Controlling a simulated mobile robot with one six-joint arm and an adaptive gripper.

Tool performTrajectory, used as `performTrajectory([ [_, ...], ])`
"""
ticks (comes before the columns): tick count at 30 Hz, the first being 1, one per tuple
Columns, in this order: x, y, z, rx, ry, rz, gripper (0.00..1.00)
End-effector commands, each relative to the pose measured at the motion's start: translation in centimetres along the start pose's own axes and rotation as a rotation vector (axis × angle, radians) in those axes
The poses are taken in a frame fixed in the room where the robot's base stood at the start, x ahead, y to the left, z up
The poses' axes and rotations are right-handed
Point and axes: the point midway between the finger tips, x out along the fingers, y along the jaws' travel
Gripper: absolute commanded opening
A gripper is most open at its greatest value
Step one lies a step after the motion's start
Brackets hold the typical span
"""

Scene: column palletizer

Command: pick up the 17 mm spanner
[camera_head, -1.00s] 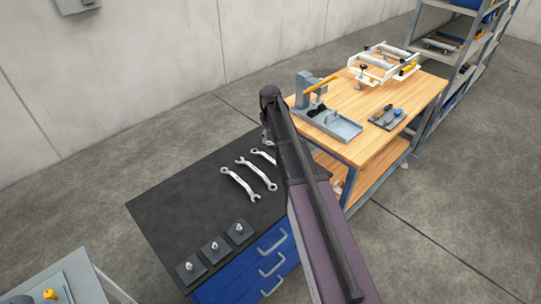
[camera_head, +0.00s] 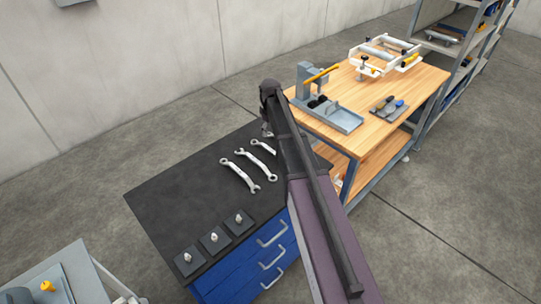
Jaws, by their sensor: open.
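Three silver spanners lie side by side on the black cabinet top: a left one (camera_head: 240,176), a middle one (camera_head: 257,164) and a right one (camera_head: 264,147). The right one is partly covered by my arm. No size marks are readable, so I cannot tell which is the 17 mm spanner. My arm rises from the lower right and its dark joint stands over the back of the cabinet. My gripper's fingers are hidden behind the arm; only a small grey part, which I cannot identify, shows beside it.
The blue drawer cabinet's black top (camera_head: 175,190) has three small square plates with studs (camera_head: 214,236) at its front. A wooden workbench (camera_head: 400,105) with fixtures stands to the right. A shelf rack (camera_head: 440,45) is behind it. A grey table (camera_head: 80,275) is at lower left.

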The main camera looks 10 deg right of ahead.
Motion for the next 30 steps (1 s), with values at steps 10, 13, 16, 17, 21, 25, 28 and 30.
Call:
performTrajectory([
  [10, 3.1, 0.0, 0.0, 0.0, 0.0, 0.0, 0.66],
  [13, 3.9, 0.0, 0.0, 0.0, 0.0, 0.0, 0.66],
  [16, 4.7, 0.0, 0.0, 0.0, 0.0, 0.0, 0.66],
  [17, 4.9, 0.0, 0.0, 0.0, 0.0, 0.0, 0.66],
  [21, 5.6, 0.0, 0.0, 0.0, 0.0, 0.0, 0.66],
  [25, 5.9, 0.0, 0.0, 0.0, 0.0, 0.0, 0.66],
  [28, 5.9, 0.0, 0.0, 0.0, 0.0, 0.0, 0.66],
  [30, 5.9, 0.0, 0.0, 0.0, 0.0, 0.0, 0.66],
])
